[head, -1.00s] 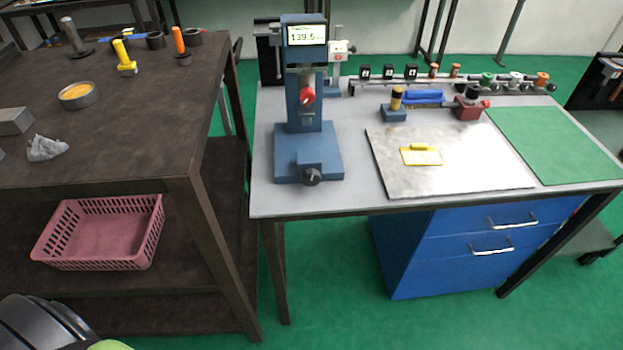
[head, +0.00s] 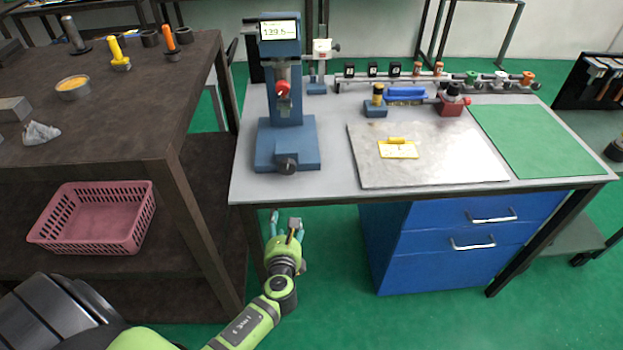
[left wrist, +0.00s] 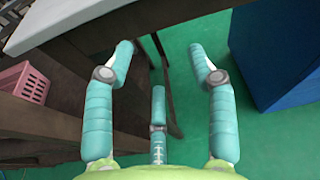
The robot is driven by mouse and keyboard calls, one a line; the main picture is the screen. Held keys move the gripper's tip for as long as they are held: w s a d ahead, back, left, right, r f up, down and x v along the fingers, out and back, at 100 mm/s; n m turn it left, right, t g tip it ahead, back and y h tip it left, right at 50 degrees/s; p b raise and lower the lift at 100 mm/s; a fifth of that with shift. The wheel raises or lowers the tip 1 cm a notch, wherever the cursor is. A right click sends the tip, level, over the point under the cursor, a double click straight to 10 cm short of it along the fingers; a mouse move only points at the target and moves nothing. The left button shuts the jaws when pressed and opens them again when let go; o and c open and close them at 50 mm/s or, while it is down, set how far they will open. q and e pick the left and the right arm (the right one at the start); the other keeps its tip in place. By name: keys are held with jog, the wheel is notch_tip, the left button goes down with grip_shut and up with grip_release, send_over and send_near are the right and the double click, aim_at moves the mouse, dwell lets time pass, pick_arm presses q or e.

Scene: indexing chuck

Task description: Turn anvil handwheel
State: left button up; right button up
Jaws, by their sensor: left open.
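A blue measuring stand (head: 282,95) with a lit display reading about 139.5 stands at the left end of the grey bench. A dark round handwheel (head: 287,165) sits low on the front of its base. A red knob (head: 283,89) shows on its upright column. My left gripper (head: 286,222) is below and in front of the bench's front edge, below the handwheel and apart from it. Its teal fingers are spread and empty, as the left wrist view (left wrist: 160,75) also shows. The handwheel does not show in the left wrist view. My right gripper is not in view.
The grey bench's front edge (head: 330,199) lies above my left gripper. A dark brown table (head: 130,125) with a pink basket (head: 95,215) on its shelf stands to the left. A blue drawer cabinet (head: 400,245) is right of the gripper. A metal plate (head: 440,165) lies on the bench.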

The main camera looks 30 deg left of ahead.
aim_at(287, 170)
pick_arm(q)
jog(key=r+m, duration=0.1)
jog(key=r, duration=0.2)
jog(key=w+r+m+t+y, duration=0.1)
jog(key=r, duration=0.2)
jog(key=w+r+m+t+y, duration=0.1)
jog(key=r, duration=0.3)
jog(key=shift+d, duration=0.1)
jog(key=x, duration=0.3)
jog(key=shift+w+r, duration=0.25)
jog(key=shift+r, duration=0.05)
jog(key=x, duration=0.4)
jog(key=shift+w+r+p, duration=0.1)
jog(key=shift+r+p, duration=0.05)
jog(key=shift+p, duration=0.25)
jog(key=shift+w+a, duration=0.3)
jog(key=shift+w, duration=0.05)
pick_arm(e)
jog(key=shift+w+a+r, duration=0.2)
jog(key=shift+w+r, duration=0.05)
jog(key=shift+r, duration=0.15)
pick_arm(q)
jog(key=shift+d, duration=0.1)
jog(key=c, duration=0.9)
